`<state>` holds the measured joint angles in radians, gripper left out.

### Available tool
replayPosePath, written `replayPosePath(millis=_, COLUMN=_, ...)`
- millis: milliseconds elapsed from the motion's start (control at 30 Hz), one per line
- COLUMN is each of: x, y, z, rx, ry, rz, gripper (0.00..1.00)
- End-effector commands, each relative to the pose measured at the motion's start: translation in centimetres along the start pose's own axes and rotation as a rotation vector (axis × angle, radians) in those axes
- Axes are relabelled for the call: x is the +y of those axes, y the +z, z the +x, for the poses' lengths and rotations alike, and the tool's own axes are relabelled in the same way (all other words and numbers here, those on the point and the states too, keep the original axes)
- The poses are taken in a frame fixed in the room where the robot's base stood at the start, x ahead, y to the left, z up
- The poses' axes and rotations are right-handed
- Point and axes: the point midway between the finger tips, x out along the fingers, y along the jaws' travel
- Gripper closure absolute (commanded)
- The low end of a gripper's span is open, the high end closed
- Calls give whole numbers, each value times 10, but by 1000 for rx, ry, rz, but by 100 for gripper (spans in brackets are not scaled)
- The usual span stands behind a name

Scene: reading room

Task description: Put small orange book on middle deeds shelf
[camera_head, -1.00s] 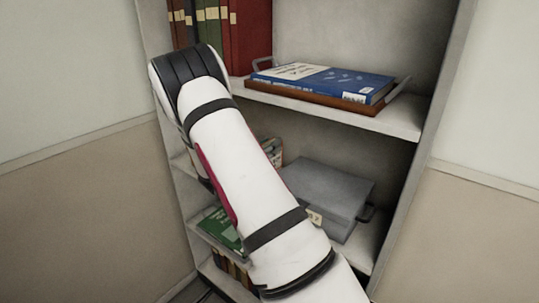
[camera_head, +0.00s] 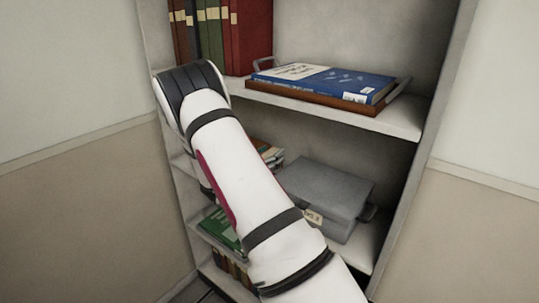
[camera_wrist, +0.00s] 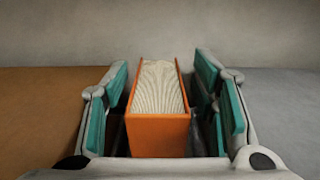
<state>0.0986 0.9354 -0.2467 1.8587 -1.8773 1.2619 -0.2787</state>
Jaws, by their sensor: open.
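The small orange book (camera_wrist: 158,132) stands upright in the wrist view, its page edges facing up and its orange cover towards me. My gripper (camera_wrist: 160,110) is open, with one teal-padded finger on each side of the book. A narrow gap shows on the left; on the right the finger is very close, and I cannot tell whether it touches. In the head view my arm hides the gripper and the book. The middle shelf (camera_head: 362,250) holds a grey box (camera_head: 322,190) with a label and a stack of books (camera_head: 267,152) partly behind my arm.
The upper shelf (camera_head: 405,122) carries a tray (camera_head: 315,95) with a blue book (camera_head: 345,84) and a row of upright binders (camera_head: 245,38). A green book (camera_head: 220,228) lies lower left. In the wrist view, a brown surface lies left and a grey one right.

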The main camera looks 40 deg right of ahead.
Motion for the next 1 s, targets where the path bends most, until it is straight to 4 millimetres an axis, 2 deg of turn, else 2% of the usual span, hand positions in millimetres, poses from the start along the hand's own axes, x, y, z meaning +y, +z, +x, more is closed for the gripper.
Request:
replayPosePath(millis=67, x=0, y=4, z=0, rx=0, ry=0, rz=1, gripper=47)
replayPosePath(millis=167, x=1, y=2, z=-12, rx=1, ry=3, rz=0, gripper=47)
replayPosePath(millis=500, x=2, y=2, z=-80, rx=0, ry=5, rz=-1, gripper=47)
replayPosePath(millis=633, x=1, y=2, z=-101, rx=1, ry=3, rz=0, gripper=47)
replayPosePath(millis=867, x=-1, y=4, z=-119, rx=3, ry=-5, rz=7, gripper=47)
replayPosePath(millis=1000, x=-18, y=22, z=-122, rx=46, ry=-69, rz=82, gripper=47)
